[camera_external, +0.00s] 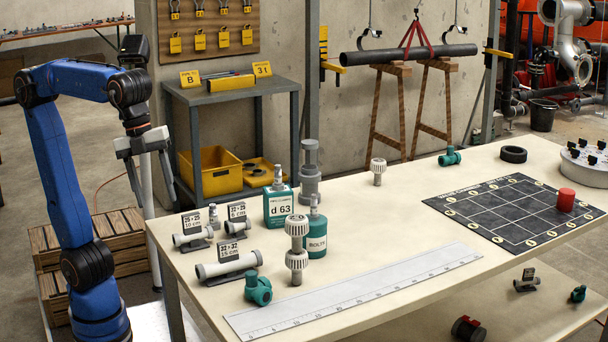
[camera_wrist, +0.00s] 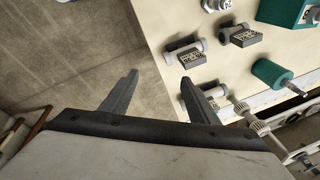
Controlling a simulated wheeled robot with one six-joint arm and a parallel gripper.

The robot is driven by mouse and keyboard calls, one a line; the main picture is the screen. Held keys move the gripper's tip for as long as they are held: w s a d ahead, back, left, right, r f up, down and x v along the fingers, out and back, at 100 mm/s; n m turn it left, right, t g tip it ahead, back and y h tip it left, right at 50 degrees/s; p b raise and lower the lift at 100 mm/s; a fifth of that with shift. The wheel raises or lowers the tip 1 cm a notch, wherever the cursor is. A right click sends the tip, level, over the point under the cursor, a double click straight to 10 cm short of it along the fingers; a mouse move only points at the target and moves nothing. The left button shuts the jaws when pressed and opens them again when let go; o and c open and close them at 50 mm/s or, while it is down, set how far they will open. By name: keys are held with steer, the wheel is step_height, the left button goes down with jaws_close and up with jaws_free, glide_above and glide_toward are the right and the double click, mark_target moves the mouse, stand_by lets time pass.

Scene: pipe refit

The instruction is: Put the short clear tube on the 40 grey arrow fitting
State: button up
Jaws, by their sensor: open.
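My gripper (camera_external: 152,183) hangs open and empty left of the table's left edge, above floor level. In the wrist view its two fingers (camera_wrist: 160,77) are spread apart with bare floor and the table edge between and beyond them. I cannot make out a clear tube in either view. Short grey pipes on dark tagged stands, marked 25x25 (camera_external: 191,237), 22x22 (camera_external: 236,228) and 32x32 (camera_external: 228,265), lie at the table's left end. A tall grey fitting (camera_external: 310,175) and a pale ribbed fitting (camera_external: 297,240) stand nearby. No 40 or arrow mark is legible.
A teal d 63 box (camera_external: 278,206) and a teal bolts bottle (camera_external: 316,235) stand behind the pale fitting. The table's middle is mostly clear.

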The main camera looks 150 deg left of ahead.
steer(key=s+d+f+n+t, duration=0.1)
steer(key=s+d+f+n, duration=0.1)
steer(key=s+d+f, duration=0.5)
steer(key=s+d+f+n+t+h, duration=0.1)
steer(key=s+d+f+n, duration=0.2)
steer(key=s+d+f, duration=0.4)
step_height(320, 180, down, 6)
steer(key=d, duration=0.2)
steer(key=shift+s+d+r+n, duration=0.15)
steer(key=shift+s+d+n, duration=0.15)
steer(key=shift+d, duration=0.05)
